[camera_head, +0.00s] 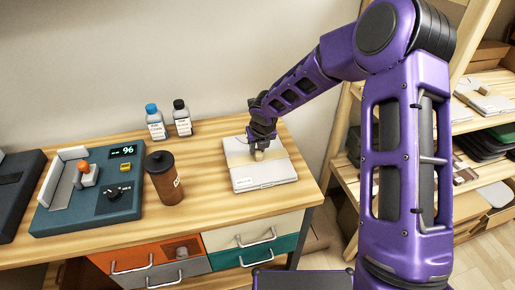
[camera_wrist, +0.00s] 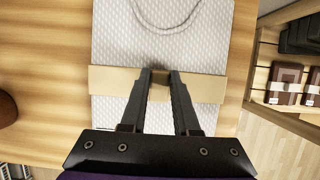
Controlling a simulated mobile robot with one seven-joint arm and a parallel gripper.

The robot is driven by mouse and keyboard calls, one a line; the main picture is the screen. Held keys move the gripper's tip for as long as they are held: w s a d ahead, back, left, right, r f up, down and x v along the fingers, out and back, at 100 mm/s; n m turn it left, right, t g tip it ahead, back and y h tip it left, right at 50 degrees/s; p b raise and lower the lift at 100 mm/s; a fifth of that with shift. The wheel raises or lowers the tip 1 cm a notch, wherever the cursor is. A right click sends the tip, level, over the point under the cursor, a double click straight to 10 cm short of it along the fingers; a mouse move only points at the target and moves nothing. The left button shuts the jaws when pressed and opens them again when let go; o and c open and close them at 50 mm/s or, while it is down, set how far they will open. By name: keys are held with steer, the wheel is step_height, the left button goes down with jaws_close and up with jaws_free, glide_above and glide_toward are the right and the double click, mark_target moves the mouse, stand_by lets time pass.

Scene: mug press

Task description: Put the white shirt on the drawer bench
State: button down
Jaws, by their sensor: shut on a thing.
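The white shirt (camera_head: 262,181) is folded flat, with a tan paper band (camera_head: 240,160) around its middle and a small label at its front edge. It lies on the right part of the wooden top of the drawer bench (camera_head: 218,217). My gripper (camera_head: 259,154) points down over the middle of the shirt. In the wrist view the shirt (camera_wrist: 118,45) fills the centre, and its neckline shows at the top. The fingers of my gripper (camera_wrist: 160,85) are close together at the band (camera_wrist: 205,86), shut on a small tan raised part of it. The shirt appears to rest on the bench top.
A brown bottle (camera_head: 165,180) stands left of the shirt. Two small bottles (camera_head: 182,118) stand behind it. A press with a display (camera_head: 95,190) is at the left. Drawers (camera_head: 240,236) are below. A wooden shelf (camera_head: 345,170) stands close at the right.

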steer(key=c, duration=0.7)
jaws_free()
steer(key=shift+o, duration=0.2)
steer(key=p+v, duration=0.3)
steer(key=v, duration=0.9)
